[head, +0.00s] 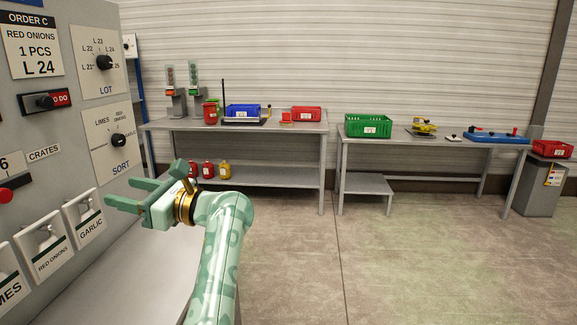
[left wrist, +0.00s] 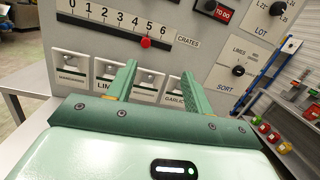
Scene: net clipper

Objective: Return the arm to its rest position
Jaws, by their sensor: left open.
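My left gripper (head: 128,195) is open and empty in front of the grey control panel (head: 40,135), at the left of the head view. Its two green fingers also show in the left wrist view (left wrist: 153,92), pointing at the lower row of switches, apart from each other with nothing between them. My left arm (head: 218,245) reaches up from the bottom of the head view. My right gripper is in neither view.
The panel carries a lot knob (head: 104,62), a sort knob (head: 118,140) and a crates slider with a red knob (left wrist: 146,43). Two grey tables stand behind, with a blue crate (head: 242,111) and a green crate (head: 368,126). The floor at right is clear.

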